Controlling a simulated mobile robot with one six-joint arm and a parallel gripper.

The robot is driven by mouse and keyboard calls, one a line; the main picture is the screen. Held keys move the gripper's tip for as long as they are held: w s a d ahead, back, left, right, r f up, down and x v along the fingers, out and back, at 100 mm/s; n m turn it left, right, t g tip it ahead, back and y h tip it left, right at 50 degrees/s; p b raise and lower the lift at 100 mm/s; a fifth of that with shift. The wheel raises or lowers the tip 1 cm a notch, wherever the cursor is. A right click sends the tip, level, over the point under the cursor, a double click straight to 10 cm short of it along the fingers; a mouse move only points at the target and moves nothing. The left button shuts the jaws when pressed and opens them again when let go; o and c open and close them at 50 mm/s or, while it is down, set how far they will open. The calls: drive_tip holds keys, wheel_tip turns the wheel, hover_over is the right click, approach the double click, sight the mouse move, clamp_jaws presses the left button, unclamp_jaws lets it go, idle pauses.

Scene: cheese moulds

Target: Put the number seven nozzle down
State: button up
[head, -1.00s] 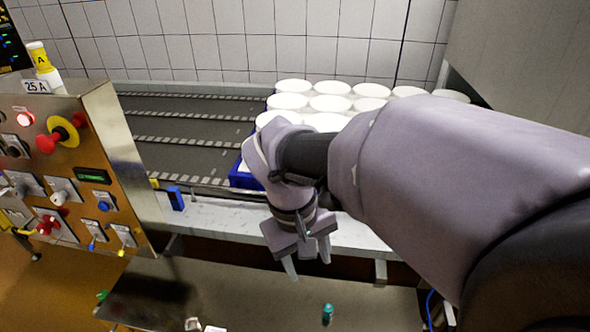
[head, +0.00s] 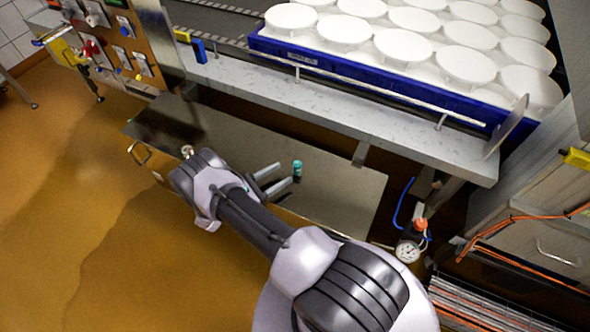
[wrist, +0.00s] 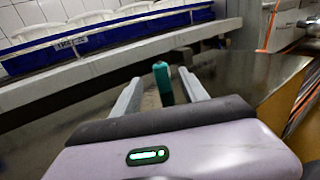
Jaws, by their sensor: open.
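A small teal-green cylinder (head: 297,168), which looks like the nozzle, stands upright on the dark metal bench top (head: 345,190). No number on it is legible. My gripper (head: 283,175) is open and empty, low over the bench, with its fingers pointing toward the cylinder. In the wrist view the cylinder (wrist: 163,85) shows between the two spread fingers, seemingly at or just past the fingertips. I cannot tell whether either finger touches it. Its lower end is partly hidden behind the gripper body in the wrist view.
A steel ledge (head: 330,108) runs behind and above the bench. A blue tray (head: 365,78) full of white moulds (head: 401,46) stands on it. A pressure gauge (head: 407,251) and a blue hose (head: 403,203) are at the bench's right end. A control panel (head: 120,35) is upper left.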

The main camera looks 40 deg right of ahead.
sight(297, 168)
drive_tip(key=d, duration=0.3)
drive_tip(key=d+b, duration=0.1)
drive_tip(key=d, duration=0.3)
drive_tip(key=s+d, duration=0.1)
drive_tip(key=d, duration=0.2)
drive_tip(key=shift+d+b, duration=0.25)
drive_tip(key=shift+b, duration=0.1)
clamp_jaws()
